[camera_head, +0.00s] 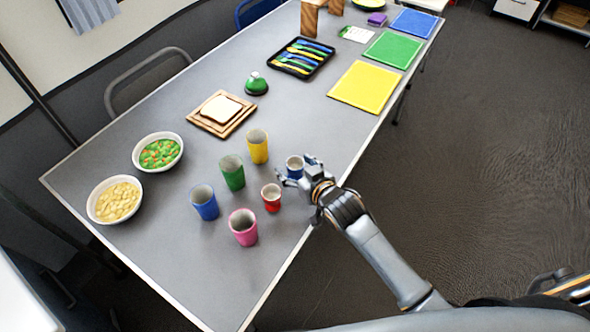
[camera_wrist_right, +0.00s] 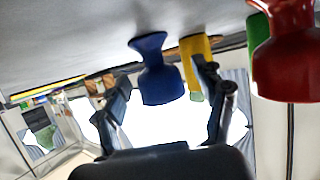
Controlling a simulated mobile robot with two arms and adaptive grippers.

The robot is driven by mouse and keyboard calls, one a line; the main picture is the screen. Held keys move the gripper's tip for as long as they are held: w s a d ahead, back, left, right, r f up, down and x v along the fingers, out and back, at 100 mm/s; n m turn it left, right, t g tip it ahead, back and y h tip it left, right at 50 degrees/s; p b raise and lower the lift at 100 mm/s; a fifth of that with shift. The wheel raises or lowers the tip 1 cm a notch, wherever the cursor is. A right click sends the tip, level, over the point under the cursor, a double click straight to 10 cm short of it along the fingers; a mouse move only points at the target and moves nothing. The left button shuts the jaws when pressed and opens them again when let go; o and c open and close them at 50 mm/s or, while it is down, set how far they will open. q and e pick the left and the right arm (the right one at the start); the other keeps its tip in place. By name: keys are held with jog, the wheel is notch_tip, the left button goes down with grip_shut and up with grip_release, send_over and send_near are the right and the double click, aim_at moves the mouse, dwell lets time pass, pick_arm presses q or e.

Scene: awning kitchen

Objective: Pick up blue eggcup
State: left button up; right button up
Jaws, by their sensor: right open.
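The blue eggcup (camera_head: 294,168) stands on the grey table near its right edge in the head view. My right gripper (camera_head: 296,172) is open, with its fingers low beside the eggcup. In the right wrist view, where the table appears at the top, the blue eggcup (camera_wrist_right: 155,70) shows between the two open fingers of my right gripper (camera_wrist_right: 170,98). I cannot tell whether a finger touches it. My left gripper is not in view.
A red eggcup (camera_head: 271,197) stands close by. Yellow (camera_head: 258,146), green (camera_head: 232,172), blue (camera_head: 204,202) and pink (camera_head: 243,227) cups stand nearby. Two bowls, a bread board (camera_head: 221,113), a cutlery tray (camera_head: 304,57) and coloured mats lie farther off. The table's right edge is close.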

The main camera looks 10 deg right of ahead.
jog(key=shift+w, duration=0.15)
jog(key=c, duration=1.3)
jog(key=shift+r, duration=0.15)
